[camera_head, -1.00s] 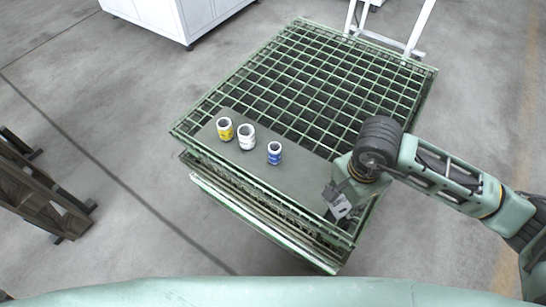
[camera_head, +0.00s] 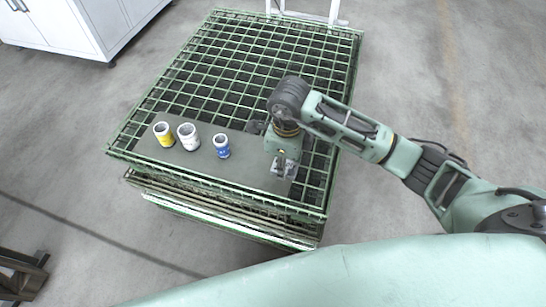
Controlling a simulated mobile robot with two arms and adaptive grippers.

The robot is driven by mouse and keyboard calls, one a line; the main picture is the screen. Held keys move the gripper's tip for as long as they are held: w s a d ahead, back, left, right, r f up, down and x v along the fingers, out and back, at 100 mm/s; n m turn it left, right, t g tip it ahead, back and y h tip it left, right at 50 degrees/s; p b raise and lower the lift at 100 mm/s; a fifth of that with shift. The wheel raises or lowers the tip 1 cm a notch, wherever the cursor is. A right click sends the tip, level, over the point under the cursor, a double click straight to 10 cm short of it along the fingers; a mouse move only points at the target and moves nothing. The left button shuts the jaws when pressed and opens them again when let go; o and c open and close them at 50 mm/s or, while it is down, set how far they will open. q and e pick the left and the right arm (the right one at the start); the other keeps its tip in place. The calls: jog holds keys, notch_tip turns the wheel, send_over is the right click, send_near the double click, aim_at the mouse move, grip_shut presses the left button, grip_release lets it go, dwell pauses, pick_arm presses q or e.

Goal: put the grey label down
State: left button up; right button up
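A white cylinder with greyish markings (camera_head: 188,139), which may be the grey label, stands upright on a flat grey-green board (camera_head: 237,174). A yellow-labelled cylinder (camera_head: 164,136) stands close on its left and a blue-labelled one (camera_head: 222,149) on its right. All three have open tops. My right gripper (camera_head: 285,174) points down over the right end of the board, right of the blue-labelled cylinder and apart from it. Its grey fingertips are small, and I cannot tell whether they hold anything. My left gripper is not in view.
The board lies on the near part of a green wire-mesh crate (camera_head: 240,47). Bare mesh stretches behind it. A white cabinet (camera_head: 90,25) stands at upper left, and a dark frame (camera_head: 20,275) at lower left.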

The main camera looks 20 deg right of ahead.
jog(key=w+f, duration=0.1)
jog(key=w, duration=0.1)
jog(key=w+f, duration=0.1)
jog(key=w, duration=0.1)
jog(key=w+f, duration=0.1)
jog(key=w, duration=0.1)
jog(key=shift+a+f, duration=0.1)
jog(key=shift+f, duration=0.2)
notch_tip(320, 180, down, 3)
jog(key=shift+f+p, duration=0.1)
jog(key=shift+p, duration=0.2)
jog(key=shift+f, duration=0.4)
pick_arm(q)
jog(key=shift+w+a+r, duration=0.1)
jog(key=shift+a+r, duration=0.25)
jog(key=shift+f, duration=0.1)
pick_arm(e)
jog(key=shift+f, duration=0.1)
jog(key=o, duration=1.1)
jog(key=shift+c, duration=0.2)
